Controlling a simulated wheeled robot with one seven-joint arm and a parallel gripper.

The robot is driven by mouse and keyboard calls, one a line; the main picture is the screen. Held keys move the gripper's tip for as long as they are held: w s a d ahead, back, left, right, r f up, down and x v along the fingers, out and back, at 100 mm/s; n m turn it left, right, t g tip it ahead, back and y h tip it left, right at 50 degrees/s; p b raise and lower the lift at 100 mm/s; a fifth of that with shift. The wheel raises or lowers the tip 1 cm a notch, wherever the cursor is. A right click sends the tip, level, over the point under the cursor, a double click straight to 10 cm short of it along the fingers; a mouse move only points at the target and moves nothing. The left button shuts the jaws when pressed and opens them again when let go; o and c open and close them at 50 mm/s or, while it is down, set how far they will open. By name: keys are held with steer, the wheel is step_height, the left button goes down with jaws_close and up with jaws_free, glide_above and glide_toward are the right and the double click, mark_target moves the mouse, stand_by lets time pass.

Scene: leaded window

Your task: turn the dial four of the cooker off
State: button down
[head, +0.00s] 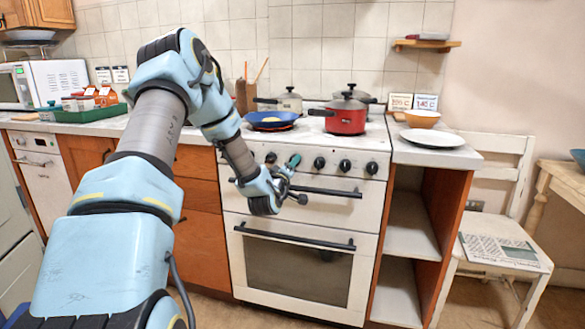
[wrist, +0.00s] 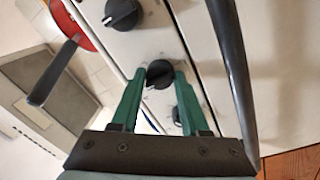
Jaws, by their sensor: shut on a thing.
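The white cooker (head: 262,233) has a row of black dials along its front panel. My gripper (head: 293,161) is at the left part of this row, and its green fingers hide the dial behind them in the head view. In the wrist view, my gripper (wrist: 160,76) has its two fingertips on either side of a black dial (wrist: 159,72), shut on it. A neighbouring dial (wrist: 122,13) lies above it, and another shows partly between the fingers below. I see no numbers on the dials, so I cannot tell by label which is dial four.
A black oven handle bar (head: 326,191) runs just below the dials, close to my gripper. A red pot (head: 345,116) and a blue pan (head: 271,120) stand on the hob. A white plate (head: 432,138) lies on the counter to the right. A chair (head: 505,252) stands further right.

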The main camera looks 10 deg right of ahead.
stand_by(0.3)
steer(key=shift+c, duration=2)
jaws_free()
steer(key=b+v, duration=0.1)
steer(key=v, duration=0.9)
steer(key=shift+s+a+b, duration=0.3)
steer(key=shift+f, duration=0.1)
